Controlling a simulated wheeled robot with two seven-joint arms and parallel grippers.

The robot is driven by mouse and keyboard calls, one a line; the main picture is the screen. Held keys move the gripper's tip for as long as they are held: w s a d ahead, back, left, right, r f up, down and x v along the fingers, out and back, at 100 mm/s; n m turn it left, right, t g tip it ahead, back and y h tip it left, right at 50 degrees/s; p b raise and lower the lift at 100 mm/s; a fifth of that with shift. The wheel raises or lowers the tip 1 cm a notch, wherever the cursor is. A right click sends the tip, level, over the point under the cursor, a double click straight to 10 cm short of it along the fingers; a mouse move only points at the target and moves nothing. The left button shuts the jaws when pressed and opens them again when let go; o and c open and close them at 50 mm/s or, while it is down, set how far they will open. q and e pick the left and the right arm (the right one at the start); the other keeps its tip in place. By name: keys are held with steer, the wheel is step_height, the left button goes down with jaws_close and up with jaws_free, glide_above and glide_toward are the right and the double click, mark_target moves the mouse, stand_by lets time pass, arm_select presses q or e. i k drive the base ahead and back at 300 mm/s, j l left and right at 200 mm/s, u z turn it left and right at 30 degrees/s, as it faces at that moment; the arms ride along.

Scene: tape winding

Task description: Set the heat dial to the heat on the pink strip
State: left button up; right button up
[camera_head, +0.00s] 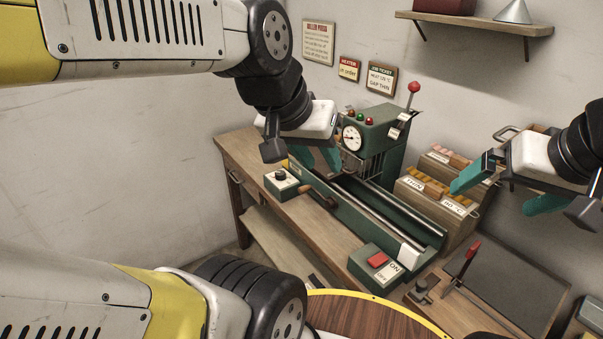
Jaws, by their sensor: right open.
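A small pale control box with a black knob (281,175) sits at the left end of the green machine, and it looks like a dial. A round white gauge (352,138) is on the machine's green head. My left gripper (318,160) hangs above the machine bed, just right of the knob and apart from it; its teal fingers are partly hidden by its own body. My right gripper (492,199) is open and empty at the right, near the wooden crates. No pink strip can be made out for certain; some pinkish pieces (440,150) lie in the rear crate.
Signs hang on the wall, including a job ticket (381,80). Wooden crates (440,207) with labels stand right of the machine. A red-button box (377,262) is at its front end. A red-handled lever (467,258) stands on the right board. A shelf (480,22) is above.

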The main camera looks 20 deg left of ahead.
mark_target(280, 175)
steer(key=j+u, duration=0.25)
steer(key=u, duration=0.15)
steer(key=j+u, duration=0.2)
steer(key=u, duration=0.2)
steer(key=i+j+u, duration=0.15)
steer(key=u, duration=0.25)
